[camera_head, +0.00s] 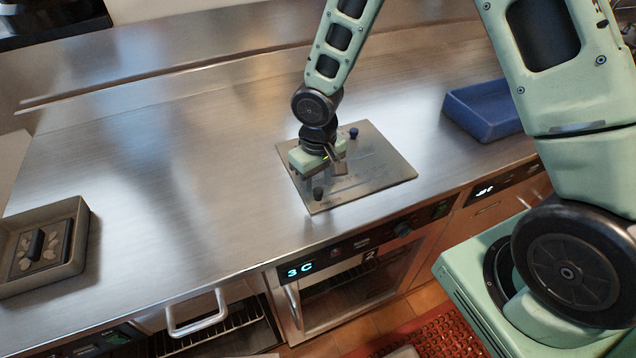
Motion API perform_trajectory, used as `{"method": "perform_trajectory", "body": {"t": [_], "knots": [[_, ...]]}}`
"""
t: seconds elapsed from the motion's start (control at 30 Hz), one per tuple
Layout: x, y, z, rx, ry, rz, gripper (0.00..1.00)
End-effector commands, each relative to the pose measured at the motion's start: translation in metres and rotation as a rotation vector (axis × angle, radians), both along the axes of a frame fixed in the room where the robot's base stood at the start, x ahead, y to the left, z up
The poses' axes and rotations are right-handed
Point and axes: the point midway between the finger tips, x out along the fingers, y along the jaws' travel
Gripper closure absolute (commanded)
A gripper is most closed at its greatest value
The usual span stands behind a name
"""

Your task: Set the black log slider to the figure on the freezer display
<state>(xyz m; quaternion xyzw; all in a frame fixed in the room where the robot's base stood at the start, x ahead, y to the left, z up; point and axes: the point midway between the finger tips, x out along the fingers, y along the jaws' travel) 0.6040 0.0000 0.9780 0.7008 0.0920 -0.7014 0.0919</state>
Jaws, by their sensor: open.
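A flat metal slider panel (385,177) lies on the steel counter. A lit display (300,270) on the counter front reads "3 C". Another display (485,190) farther right is too small to read.
A grey tray (80,262) with a dark handled plate in it sits at the left. A blue bin (468,119) stands at the back right. The steel counter (170,180) between the tray and the panel is clear. A drawer handle (197,325) juts out below the counter edge.

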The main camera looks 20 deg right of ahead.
Motion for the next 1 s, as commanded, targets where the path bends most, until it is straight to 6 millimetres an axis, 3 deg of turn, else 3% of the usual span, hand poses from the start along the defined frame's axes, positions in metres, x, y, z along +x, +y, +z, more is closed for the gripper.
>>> {"method": "perform_trajectory", "body": {"t": [0.2,0.47,0.6,0.63,0.83,1.0], "knots": [[0.0,0.0,-0.013,0.0,0.0,0.001,0.56],[0.0,0.0,-0.013,0.0,-0.001,0.001,0.56],[0.0,0.0,-0.013,0.0,0.0,0.001,0.95],[0.0,0.0,-0.013,0.0,0.0,0.001,1.0],[0.001,-0.008,-0.013,0.0,0.0,-0.002,1.0],[0.001,-0.048,-0.012,-0.002,0.0,-0.008,1.0]]}}
